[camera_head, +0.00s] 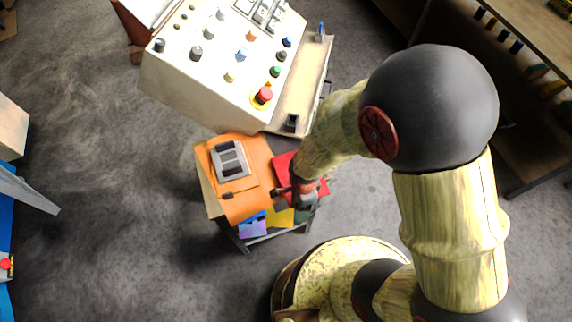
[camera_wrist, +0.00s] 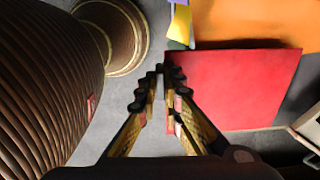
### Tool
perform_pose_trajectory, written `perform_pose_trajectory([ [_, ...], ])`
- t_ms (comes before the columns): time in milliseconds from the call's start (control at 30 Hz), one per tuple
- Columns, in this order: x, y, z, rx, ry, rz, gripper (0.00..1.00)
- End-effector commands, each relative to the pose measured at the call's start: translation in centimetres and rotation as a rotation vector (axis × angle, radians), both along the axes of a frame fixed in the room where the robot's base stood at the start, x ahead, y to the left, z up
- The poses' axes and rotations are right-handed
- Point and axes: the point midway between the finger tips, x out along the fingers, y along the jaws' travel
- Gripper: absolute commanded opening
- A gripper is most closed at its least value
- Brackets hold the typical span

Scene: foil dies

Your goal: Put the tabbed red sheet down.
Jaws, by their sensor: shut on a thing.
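The red sheet (camera_head: 284,168) is at the right side of a small stand in the head view, partly hidden by my arm. In the wrist view, the red sheet (camera_wrist: 240,85) lies flat-looking to the right of the fingers. My gripper (camera_head: 284,192) is at its lower left part. In the wrist view, my gripper (camera_wrist: 167,80) is shut on the sheet's left edge, with the fingertips close together. The tab is hidden or too small to make out. I cannot tell whether the sheet touches the surface below.
An orange piece (camera_head: 241,202) with a grey panel (camera_head: 230,160) covers the stand's left part. Purple (camera_head: 252,225) and yellow (camera_head: 280,217) pieces lie along its front. A control console (camera_head: 200,80) stands behind. Shelving (camera_head: 530,110) is at right.

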Motion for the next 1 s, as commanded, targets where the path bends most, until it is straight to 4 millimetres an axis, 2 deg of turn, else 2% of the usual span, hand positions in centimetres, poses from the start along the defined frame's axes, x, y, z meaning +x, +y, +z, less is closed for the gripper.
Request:
perform_pose_trajectory([
  [100, 3.0, 0.9, -0.1, 0.000, -0.001, -0.001, 0.00],
  [300, 6.9, 2.0, -0.1, 0.000, -0.001, 0.000, 0.00],
  [567, 8.9, 2.6, 0.0, 0.000, -0.001, 0.000, 0.00],
  [767, 12.1, 3.5, 0.0, 0.000, -0.001, 0.000, 0.00],
  [900, 12.1, 3.5, -1.4, -0.001, 0.002, 0.000, 0.00],
  [1000, 12.2, 3.5, -1.5, 0.000, -0.001, 0.000, 0.00],
])
